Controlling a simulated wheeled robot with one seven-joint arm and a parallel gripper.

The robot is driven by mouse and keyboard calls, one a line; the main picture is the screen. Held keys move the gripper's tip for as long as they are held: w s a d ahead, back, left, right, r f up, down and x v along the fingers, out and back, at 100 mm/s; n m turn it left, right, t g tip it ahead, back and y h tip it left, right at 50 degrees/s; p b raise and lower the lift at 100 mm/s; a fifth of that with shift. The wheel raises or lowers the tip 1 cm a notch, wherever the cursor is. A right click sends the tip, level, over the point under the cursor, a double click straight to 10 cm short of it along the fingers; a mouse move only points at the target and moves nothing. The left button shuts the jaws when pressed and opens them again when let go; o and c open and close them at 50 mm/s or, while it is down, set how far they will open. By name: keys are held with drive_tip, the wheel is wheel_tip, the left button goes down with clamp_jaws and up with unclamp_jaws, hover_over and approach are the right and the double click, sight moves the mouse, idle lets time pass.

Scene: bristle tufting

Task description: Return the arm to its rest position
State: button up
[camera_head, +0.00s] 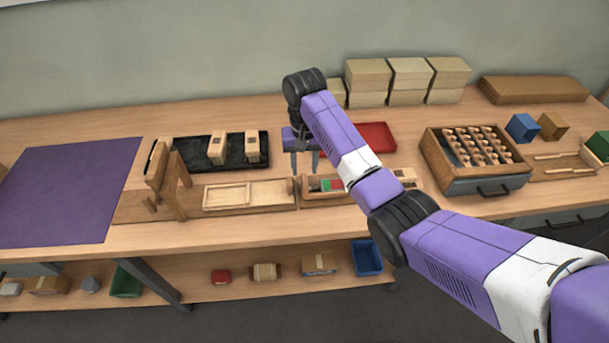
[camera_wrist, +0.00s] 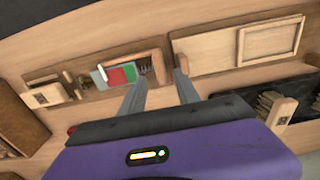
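My purple arm reaches across the workbench in the head view. My gripper (camera_head: 305,163) points down above the bench, close to a wooden compartment box (camera_head: 318,195) holding a red and green piece. In the wrist view the two fingers of my gripper (camera_wrist: 160,85) are spread apart with nothing between them. The compartment box (camera_wrist: 95,94) lies beyond the fingertips there, with the red and green piece (camera_wrist: 121,74) inside. The fingers appear clear of the box. Part of the box and the red tray (camera_head: 373,137) are hidden behind my arm in the head view.
A wooden stand (camera_head: 172,180) and a framed board (camera_head: 250,195) are left of my gripper. A black tray (camera_head: 190,152) holds wooden brush blocks. Stacked boxes (camera_head: 408,80) stand at the back. A drawer unit (camera_head: 473,184) is at right. The purple mat (camera_head: 60,195) is bare.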

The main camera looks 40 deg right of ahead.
drive_tip(key=shift+r, duration=0.6)
drive_tip(key=shift+w, duration=0.1)
drive_tip(key=w+a+r+n+t+h, duration=0.15)
drive_tip(key=w+r+t, duration=0.25)
drive_tip(key=w+t, duration=0.6)
drive_tip(key=s+a+r+n+t, duration=0.1)
drive_tip(key=s+a+t, duration=0.2)
drive_tip(key=s+a, duration=0.45)
drive_tip(key=s+a+r+n+t, duration=0.1)
drive_tip(key=s+a+t, duration=0.25)
drive_tip(key=s, duration=0.75)
drive_tip(key=s+a+r+n+g, duration=0.1)
drive_tip(key=s+a, duration=0.1)
drive_tip(key=s, duration=1.4)
drive_tip(key=s+a+r+n+y, duration=0.1)
drive_tip(key=s+a+r+n, duration=0.1)
drive_tip(key=s, duration=1.4)
drive_tip(key=shift+a+r+g+b, duration=0.2)
drive_tip(key=shift+a+g+b, duration=0.15)
drive_tip(key=shift+a, duration=0.25)
